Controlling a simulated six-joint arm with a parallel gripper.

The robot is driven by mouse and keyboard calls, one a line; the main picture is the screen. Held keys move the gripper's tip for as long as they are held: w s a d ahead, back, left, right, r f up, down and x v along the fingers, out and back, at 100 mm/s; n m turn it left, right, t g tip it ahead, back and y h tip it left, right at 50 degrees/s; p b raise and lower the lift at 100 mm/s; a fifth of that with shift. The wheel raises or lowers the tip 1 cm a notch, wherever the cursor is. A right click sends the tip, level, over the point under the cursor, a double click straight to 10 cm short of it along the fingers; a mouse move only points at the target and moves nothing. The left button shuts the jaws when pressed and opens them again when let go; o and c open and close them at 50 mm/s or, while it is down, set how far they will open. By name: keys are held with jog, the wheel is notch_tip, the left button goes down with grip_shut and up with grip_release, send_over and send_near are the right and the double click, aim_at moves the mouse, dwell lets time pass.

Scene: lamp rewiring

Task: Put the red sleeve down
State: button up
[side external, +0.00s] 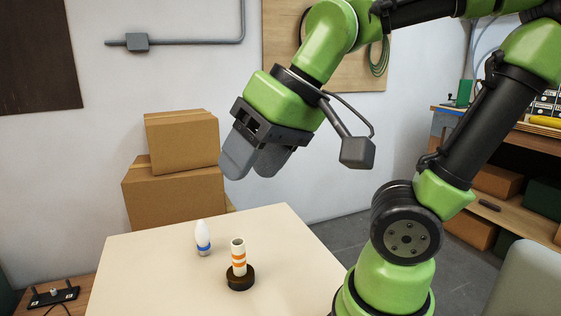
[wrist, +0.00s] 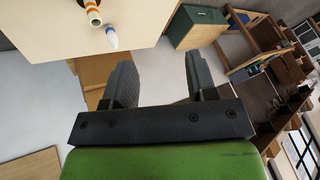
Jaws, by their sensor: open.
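A pale cylindrical sleeve (side external: 239,257) with orange-red bands stands upright in a dark round base (side external: 240,281) on the table. The sleeve's open top shows in the side view, and it also shows at the top of the wrist view (wrist: 93,14). A white bulb-shaped piece (side external: 203,238) with a blue band stands behind and left of it, and shows in the wrist view (wrist: 112,38). My gripper (side external: 254,166) is open and empty, high above the table's back edge and apart from both pieces. Its two spread fingers also show in the wrist view (wrist: 160,80).
The pale table top (side external: 150,270) is otherwise clear around the pieces. Cardboard boxes (side external: 178,140) are stacked behind it. A low wooden surface with a black strip (side external: 53,297) is at lower left. Shelving with boxes (side external: 500,182) stands at right.

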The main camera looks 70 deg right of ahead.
jog(key=shift+s+d+f+m+t, duration=0.1)
jog(key=shift+s+d+m+t, duration=0.1)
jog(key=shift+s, duration=0.35)
jog(key=shift+s+d+m+t, duration=0.1)
jog(key=shift+s+t, duration=0.1)
jog(key=shift+s, duration=0.3)
jog(key=shift+s+d+f+m+t, duration=0.1)
jog(key=shift+s+t, duration=0.1)
jog(key=shift+s, duration=0.35)
